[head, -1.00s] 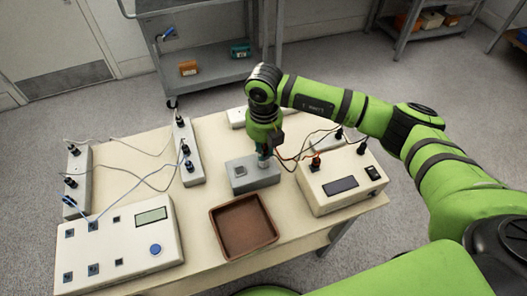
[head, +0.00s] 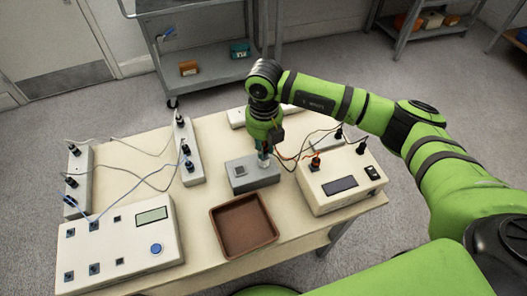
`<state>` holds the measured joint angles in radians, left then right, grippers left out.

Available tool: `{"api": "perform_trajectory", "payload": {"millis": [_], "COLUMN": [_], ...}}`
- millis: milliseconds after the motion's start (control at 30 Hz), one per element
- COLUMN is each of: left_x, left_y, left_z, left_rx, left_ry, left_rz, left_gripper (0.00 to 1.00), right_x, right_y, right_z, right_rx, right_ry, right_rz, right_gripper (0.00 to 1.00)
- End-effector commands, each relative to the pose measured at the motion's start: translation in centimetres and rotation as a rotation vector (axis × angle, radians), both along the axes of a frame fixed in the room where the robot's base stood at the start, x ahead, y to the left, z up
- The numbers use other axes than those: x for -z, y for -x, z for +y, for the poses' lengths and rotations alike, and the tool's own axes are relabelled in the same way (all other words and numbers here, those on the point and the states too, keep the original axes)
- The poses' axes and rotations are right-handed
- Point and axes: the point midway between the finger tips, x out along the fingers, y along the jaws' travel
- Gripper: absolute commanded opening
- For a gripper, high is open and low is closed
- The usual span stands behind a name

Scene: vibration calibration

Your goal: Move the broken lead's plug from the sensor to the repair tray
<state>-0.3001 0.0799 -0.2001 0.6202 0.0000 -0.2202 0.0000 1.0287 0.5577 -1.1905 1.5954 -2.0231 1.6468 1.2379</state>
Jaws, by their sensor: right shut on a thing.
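My right gripper (head: 263,148) points down over the right end of the grey sensor block (head: 240,181). Thin orange and dark leads run from near the gripper toward the right-hand box. The brown repair tray (head: 217,227) lies in front of the sensor block and looks empty. My left gripper is not in view.
A cream box with a dark display (head: 340,185) stands right of the sensor. A white instrument with sockets (head: 118,238) stands front left. Two grey strips with plugs (head: 192,150) (head: 77,180) and loose cables lie behind it. A grey cart (head: 205,60) stands beyond the table.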

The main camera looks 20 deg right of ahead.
Motion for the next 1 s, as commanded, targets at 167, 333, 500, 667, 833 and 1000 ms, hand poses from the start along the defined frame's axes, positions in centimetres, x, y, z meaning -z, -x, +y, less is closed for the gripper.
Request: {"api": "perform_trajectory", "payload": {"millis": [167, 333, 500, 667, 833, 1000], "left_x": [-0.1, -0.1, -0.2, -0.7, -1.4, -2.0], "left_y": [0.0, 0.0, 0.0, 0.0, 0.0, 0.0], "left_z": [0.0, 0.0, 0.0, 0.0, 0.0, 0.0], "left_rx": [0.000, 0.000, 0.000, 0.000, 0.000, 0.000], "left_ry": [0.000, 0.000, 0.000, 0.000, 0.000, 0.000], "left_rz": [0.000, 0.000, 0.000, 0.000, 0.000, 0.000], "left_gripper": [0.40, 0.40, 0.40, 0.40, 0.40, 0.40], "right_x": [-0.3, -0.3, -0.4, -1.2, -2.2, -3.3], "right_y": [0.0, 0.0, 0.0, -0.1, -0.1, 0.0], "right_z": [0.0, 0.0, 0.0, 0.0, 0.0, 0.0], "right_rx": [0.000, 0.001, 0.000, 0.000, 0.000, 0.000], "right_ry": [-0.001, -0.001, -0.001, 0.000, 0.000, -0.001], "right_rz": [-0.001, -0.001, -0.001, -0.002, -0.002, -0.001], "right_gripper": [0.00, 0.00, 0.00, 0.00, 0.00, 0.00]}}
